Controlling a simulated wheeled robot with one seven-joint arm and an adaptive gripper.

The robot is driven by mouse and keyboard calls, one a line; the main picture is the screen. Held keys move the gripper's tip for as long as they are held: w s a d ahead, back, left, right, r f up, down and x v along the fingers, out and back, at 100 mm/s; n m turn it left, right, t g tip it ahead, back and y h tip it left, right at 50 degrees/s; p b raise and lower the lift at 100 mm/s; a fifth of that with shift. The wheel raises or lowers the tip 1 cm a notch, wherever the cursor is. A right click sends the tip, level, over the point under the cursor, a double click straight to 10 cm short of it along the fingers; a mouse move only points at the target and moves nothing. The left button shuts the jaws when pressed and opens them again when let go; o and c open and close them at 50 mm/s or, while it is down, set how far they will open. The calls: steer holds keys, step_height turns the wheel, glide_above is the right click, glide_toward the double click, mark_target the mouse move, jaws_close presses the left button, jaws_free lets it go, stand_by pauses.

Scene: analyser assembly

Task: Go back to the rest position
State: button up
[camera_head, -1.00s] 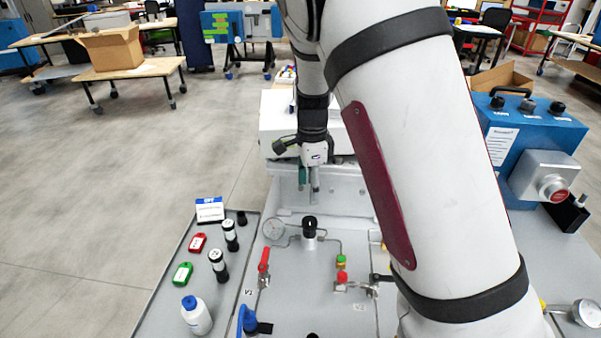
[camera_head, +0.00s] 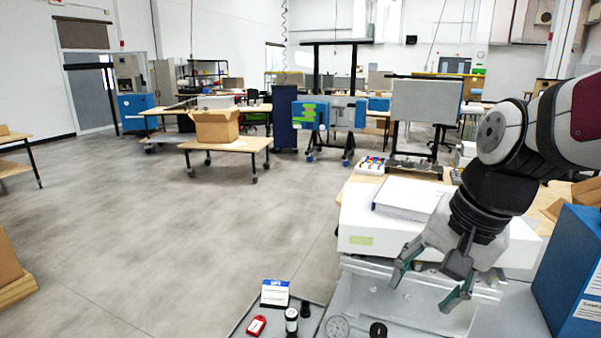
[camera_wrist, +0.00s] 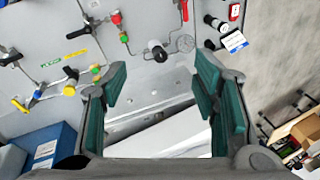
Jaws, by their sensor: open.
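My gripper (camera_head: 432,284) is open and empty at the right of the head view, with its fingers spread and pointing down. It hangs in front of the white box-shaped unit (camera_head: 372,240), above the grey panel's back edge. In the wrist view my gripper (camera_wrist: 163,98) shows two green-padded fingers wide apart, with nothing between them but the grey surface and a white edge behind.
A blue box (camera_head: 570,270) stands close to my arm at the right. A cardboard box (camera_head: 216,127) sits on a table.

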steer(key=s+d+r+n+t+h, duration=0.1)
steer(key=s+r+n+t, duration=0.1)
steer(key=s+n, duration=0.5)
steer(key=s, duration=0.4)
steer(key=shift+r+h, duration=0.15)
steer(key=shift+h, duration=0.25)
stand_by(0.9)
steer(key=n+g+p, duration=0.1)
steer(key=n+g, duration=0.4)
steer(key=n, duration=0.7)
glide_above(379, 329)
step_height(379, 329, down, 18)
step_height(379, 329, down, 13)
steer(key=shift+d+f, duration=0.1)
